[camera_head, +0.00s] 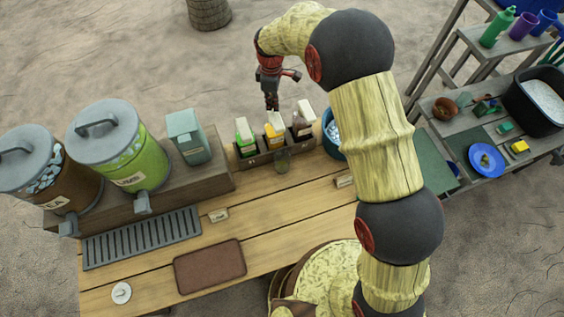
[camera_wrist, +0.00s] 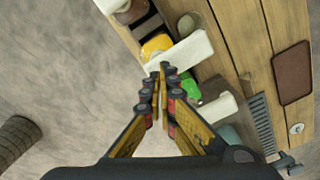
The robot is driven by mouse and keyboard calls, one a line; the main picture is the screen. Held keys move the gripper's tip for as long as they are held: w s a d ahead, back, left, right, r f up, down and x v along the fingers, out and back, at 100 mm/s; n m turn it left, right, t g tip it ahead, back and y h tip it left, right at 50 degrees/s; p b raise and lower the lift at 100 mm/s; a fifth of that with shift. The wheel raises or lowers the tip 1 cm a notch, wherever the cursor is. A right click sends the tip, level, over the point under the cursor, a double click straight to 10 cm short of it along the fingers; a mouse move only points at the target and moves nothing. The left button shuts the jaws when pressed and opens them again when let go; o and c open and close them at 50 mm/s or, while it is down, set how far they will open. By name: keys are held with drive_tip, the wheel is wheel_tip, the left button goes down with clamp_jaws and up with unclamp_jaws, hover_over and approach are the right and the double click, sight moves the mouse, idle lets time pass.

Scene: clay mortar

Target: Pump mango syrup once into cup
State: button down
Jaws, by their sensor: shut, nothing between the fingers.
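Three syrup bottles with white pump tops stand in a dark rack. The yellow one, which looks like mango (camera_head: 275,131), is in the middle, between a green and a brown one. It also shows in the wrist view (camera_wrist: 157,45), its white pump head (camera_wrist: 184,50) just beyond my fingertips. A clear cup (camera_head: 282,163) stands on the counter in front of the yellow bottle. My gripper (camera_head: 271,104) is shut and empty, pointing down above and slightly behind the yellow pump; it also shows in the wrist view (camera_wrist: 162,74). I cannot tell whether it touches the pump.
The green bottle (camera_head: 244,139) and brown bottle (camera_head: 302,126) flank the yellow one closely. A blue ice bucket (camera_head: 329,127) is to the right. Drink dispensers (camera_head: 138,165) and a drip grate (camera_head: 143,238) are left. The front counter is mostly clear around a brown mat (camera_head: 209,267).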

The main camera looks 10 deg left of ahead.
drive_tip(key=shift+r, duration=0.1)
wheel_tip(320, 180, up, 6)
drive_tip(key=p, duration=0.3)
idle(0.5)
drive_tip(key=shift+m, duration=0.3)
drive_tip(key=s+m, duration=0.1)
drive_tip(key=s+d+f+m, duration=0.1)
drive_tip(key=s, duration=0.1)
drive_tip(key=s+d+f+m, duration=0.1)
drive_tip(key=shift+s+d+m+g, duration=0.2)
drive_tip(key=shift+s+m+g, duration=0.2)
drive_tip(key=s+d+r+m+t+b, duration=0.2)
drive_tip(key=s+d+b, duration=0.4)
drive_tip(key=s+d, duration=0.3)
drive_tip(key=s+d+r+m+t+b, duration=0.2)
drive_tip(key=s+d+r+m+b, duration=0.2)
drive_tip(key=s+d, duration=0.5)
drive_tip(key=s+d+r+m+t+b, duration=0.2)
drive_tip(key=s+d+m+b, duration=0.4)
drive_tip(key=s+d+b, duration=0.3)
drive_tip(key=shift+r+m, duration=0.4)
drive_tip(key=shift+r, duration=0.15)
